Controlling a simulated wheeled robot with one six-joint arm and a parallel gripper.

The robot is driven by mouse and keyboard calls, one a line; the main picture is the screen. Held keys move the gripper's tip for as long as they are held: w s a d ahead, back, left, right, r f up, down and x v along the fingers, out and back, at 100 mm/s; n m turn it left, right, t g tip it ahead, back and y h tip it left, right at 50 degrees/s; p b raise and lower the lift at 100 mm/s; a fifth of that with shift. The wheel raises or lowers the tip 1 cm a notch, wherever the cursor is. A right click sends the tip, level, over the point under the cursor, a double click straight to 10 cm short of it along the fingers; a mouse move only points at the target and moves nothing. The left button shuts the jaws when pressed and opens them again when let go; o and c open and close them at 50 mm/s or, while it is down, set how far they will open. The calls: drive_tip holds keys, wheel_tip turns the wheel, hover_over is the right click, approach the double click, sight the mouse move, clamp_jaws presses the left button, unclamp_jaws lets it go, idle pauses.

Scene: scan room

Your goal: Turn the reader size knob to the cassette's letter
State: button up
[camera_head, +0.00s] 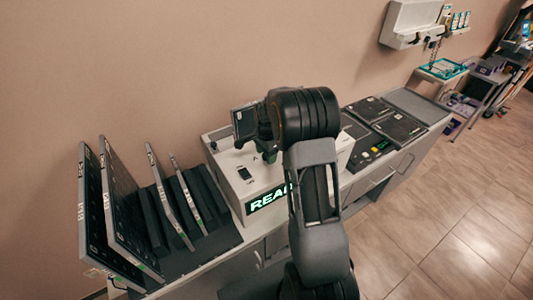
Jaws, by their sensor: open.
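The reader (230,165) is a white box on the counter, with a green lit sign (268,198) on its front whose visible letters begin "REA". My arm covers the rest of the sign and part of the box. I cannot make out the size knob; it may be hidden behind my arm. Several dark flat cassettes (122,205) stand tilted in a black rack to the left of the reader. Their small edge labels are too small to read. My gripper (267,153) is open above the reader's top, pointing down, with its fingertips partly hidden by my arm.
A small black panel (244,173) sits on the reader's top, and a dark screen-like block (244,122) is behind it. Dark flat panels (398,127) lie on the counter at right. A wall-mounted unit (408,22) and trolley are farther back. The tiled floor (450,220) at right is clear.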

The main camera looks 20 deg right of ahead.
drive_tip(key=shift+c, duration=0.3)
drive_tip(key=c, duration=0.9)
drive_tip(key=shift+o, duration=0.2)
drive_tip(key=n+b, duration=0.2)
drive_tip(key=n, duration=0.3)
drive_tip(key=shift+n, duration=0.4)
drive_tip(key=n+b, duration=0.1)
drive_tip(key=n, duration=0.4)
drive_tip(key=shift+n, duration=0.6)
drive_tip(key=o, duration=0.9)
